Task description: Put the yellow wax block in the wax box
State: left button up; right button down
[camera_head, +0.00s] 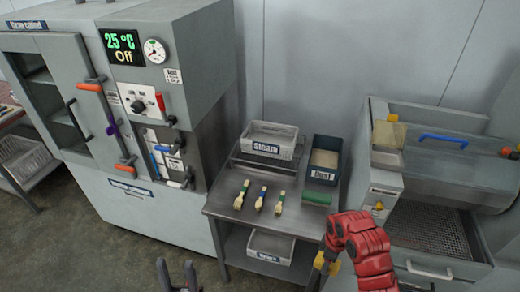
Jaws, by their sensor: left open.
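I cannot make out the yellow wax block for certain. A yellowish piece (389,134) shows at the left end of the machine on the right. Of the boxes, a dark box (323,163) with pale contents stands on the metal table, and its small label is too blurred to read surely. My left gripper (178,277) is at the bottom edge, open and empty, low in front of the steam cabinet. My red right arm (362,250) reaches in at the lower right, with a yellow part and dark part at its end. Its jaws are not clear.
A metal table (222,204) holds a grey box marked Steam (268,140), three spoon-like wooden pieces (261,199) and a green block (316,198). Another box (270,246) is on its lower shelf. A steam cabinet (150,218) reading 25 °C Off stands left. Floor (75,245) is clear in front.

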jog(key=w+d+r+m+b, duration=0.25)
jog(key=w+r+m, duration=0.2)
jog(key=w, duration=0.35)
jog(key=w+d+r+m+b, duration=0.1)
jog(key=w+r+m+b, duration=0.2)
jog(key=w+r, duration=0.4)
jog(key=a+r+m+b, duration=0.4)
jog(key=a+r+b, duration=0.1)
jog(key=a, duration=0.3)
jog(key=shift+w+r, duration=0.35)
jog(key=shift+r, duration=0.1)
